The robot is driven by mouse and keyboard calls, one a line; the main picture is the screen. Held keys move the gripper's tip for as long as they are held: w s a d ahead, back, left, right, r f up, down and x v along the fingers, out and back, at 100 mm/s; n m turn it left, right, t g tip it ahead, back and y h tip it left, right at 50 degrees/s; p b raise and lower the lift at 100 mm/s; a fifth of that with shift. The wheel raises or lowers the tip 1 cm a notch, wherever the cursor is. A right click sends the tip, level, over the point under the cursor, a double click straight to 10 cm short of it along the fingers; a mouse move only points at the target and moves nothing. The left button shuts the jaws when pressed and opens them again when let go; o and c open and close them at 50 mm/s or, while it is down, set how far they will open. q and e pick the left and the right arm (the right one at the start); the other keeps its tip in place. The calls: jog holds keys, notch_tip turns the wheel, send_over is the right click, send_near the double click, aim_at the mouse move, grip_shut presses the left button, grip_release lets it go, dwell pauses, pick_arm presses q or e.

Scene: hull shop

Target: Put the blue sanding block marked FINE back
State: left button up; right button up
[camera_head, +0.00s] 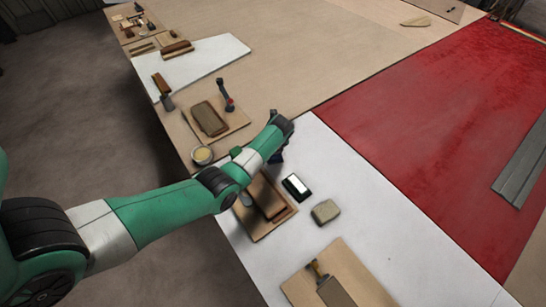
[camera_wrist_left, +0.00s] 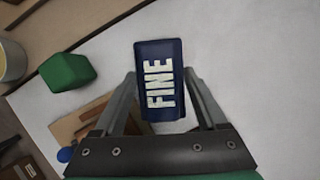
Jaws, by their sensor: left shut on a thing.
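The blue sanding block (camera_wrist_left: 160,68) with FINE in white letters is in the left wrist view, between the two fingers of my left gripper (camera_wrist_left: 160,80). The gripper is shut on it and its lettered face is turned to the camera. In the head view my left gripper (camera_head: 277,152) is over the near part of the bench, and the arm hides most of it. Only a dark blue bit of the block shows there, below the wrist. My right gripper is in neither view.
A wooden board (camera_head: 249,226) with a brown block lies below my left forearm. A black block with a white top (camera_head: 297,187) and an olive pad (camera_head: 326,211) lie on the white sheet (camera_head: 380,235). A green block (camera_wrist_left: 68,72) shows in the wrist view.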

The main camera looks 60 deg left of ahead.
pick_arm(q)
notch_tip(320, 180, down, 4)
jog(key=b, duration=0.2)
jog(key=shift+w+a+r+b, duration=0.1)
jog(key=shift+a+r+b, duration=0.1)
jog(key=shift+b, duration=0.2)
jog(key=shift+d+r, duration=0.1)
jog(key=o, duration=1.2)
jog(key=shift+o, duration=0.2)
